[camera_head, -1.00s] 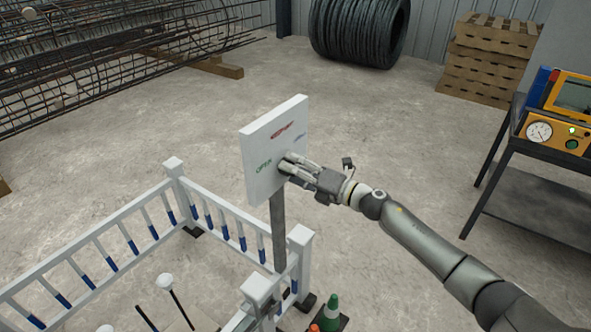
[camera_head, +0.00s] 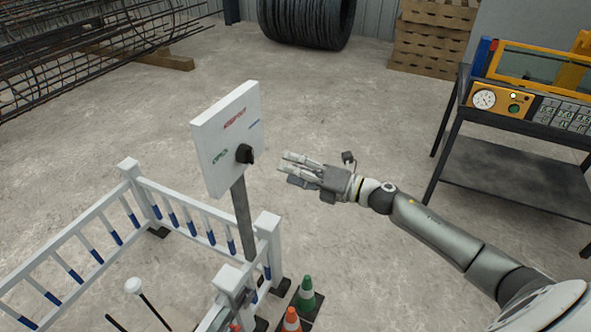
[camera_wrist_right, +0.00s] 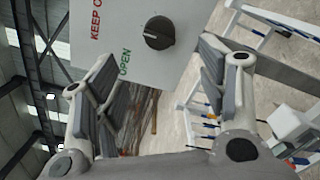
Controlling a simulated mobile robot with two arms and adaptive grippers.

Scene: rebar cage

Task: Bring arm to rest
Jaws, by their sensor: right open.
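My right gripper (camera_head: 303,169) is open and empty, to the right of a white sign panel (camera_head: 221,122) on a grey post (camera_head: 243,215). A black knob (camera_head: 244,154) sticks out of the panel's lower right, with a clear gap between it and my fingertips. In the right wrist view, my right gripper (camera_wrist_right: 165,85) has its fingers spread, and the knob (camera_wrist_right: 160,33) shows beyond them beside the green word OPEN. Red lettering is on the panel too. My right arm reaches in from the lower right. My left gripper is not in view.
A white fence (camera_head: 190,229) with blue bands stands below the panel. A green cone (camera_head: 306,293) and an orange cone (camera_head: 291,320) are by its corner. A dark bench (camera_head: 515,180) with yellow equipment stands at right. Open concrete floor lies between panel and bench.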

